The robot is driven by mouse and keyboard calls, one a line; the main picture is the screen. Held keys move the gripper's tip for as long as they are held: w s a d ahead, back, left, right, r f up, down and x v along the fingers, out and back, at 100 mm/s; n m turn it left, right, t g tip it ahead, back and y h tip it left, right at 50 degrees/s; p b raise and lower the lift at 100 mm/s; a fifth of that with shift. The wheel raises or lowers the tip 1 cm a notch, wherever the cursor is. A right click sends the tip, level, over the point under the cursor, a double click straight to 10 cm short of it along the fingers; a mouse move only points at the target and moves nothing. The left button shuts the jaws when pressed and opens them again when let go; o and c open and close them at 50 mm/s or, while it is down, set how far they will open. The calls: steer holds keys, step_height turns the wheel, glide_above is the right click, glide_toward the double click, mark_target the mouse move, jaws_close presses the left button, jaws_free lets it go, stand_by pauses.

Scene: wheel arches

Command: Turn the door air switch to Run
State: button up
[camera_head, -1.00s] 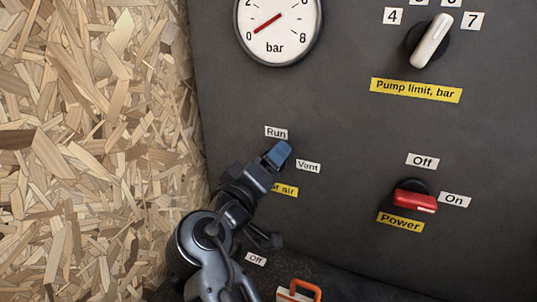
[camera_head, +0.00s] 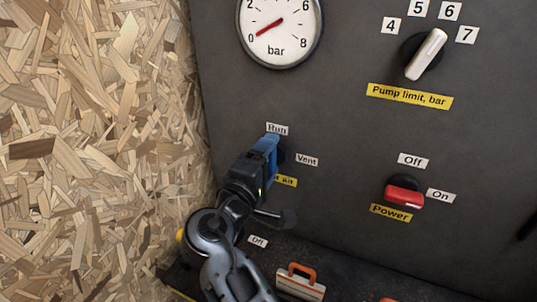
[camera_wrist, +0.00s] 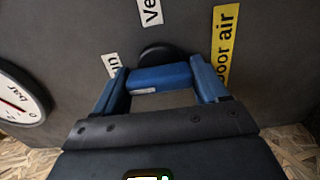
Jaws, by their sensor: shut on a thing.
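The door air switch has a blue handle (camera_wrist: 160,78) on a round black base (camera_wrist: 158,53). My gripper (camera_head: 269,147) is shut on the handle, which lies between the two blue fingers in the wrist view. In the wrist view the handle runs left to right, its left end towards the Run label (camera_wrist: 111,65). The Vent label (camera_wrist: 151,11) is above the base there, and the yellow door air label (camera_wrist: 224,40) is to the right. In the head view my gripper hides most of the switch and touches the lower edge of the Run label's outline (camera_head: 277,128).
The power switch (camera_head: 404,195) is red, right of my gripper. The pump limit knob (camera_head: 426,54) and the bar gauge (camera_head: 280,31) are higher on the grey panel. An orange-handled item (camera_head: 300,281) is below. A chipboard wall (camera_head: 90,140) stands at left.

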steer(key=shift+a, duration=0.1)
stand_by(0.3)
steer(key=o, duration=1)
steer(key=shift+b+v, duration=0.6)
steer(key=shift+v, duration=3.3)
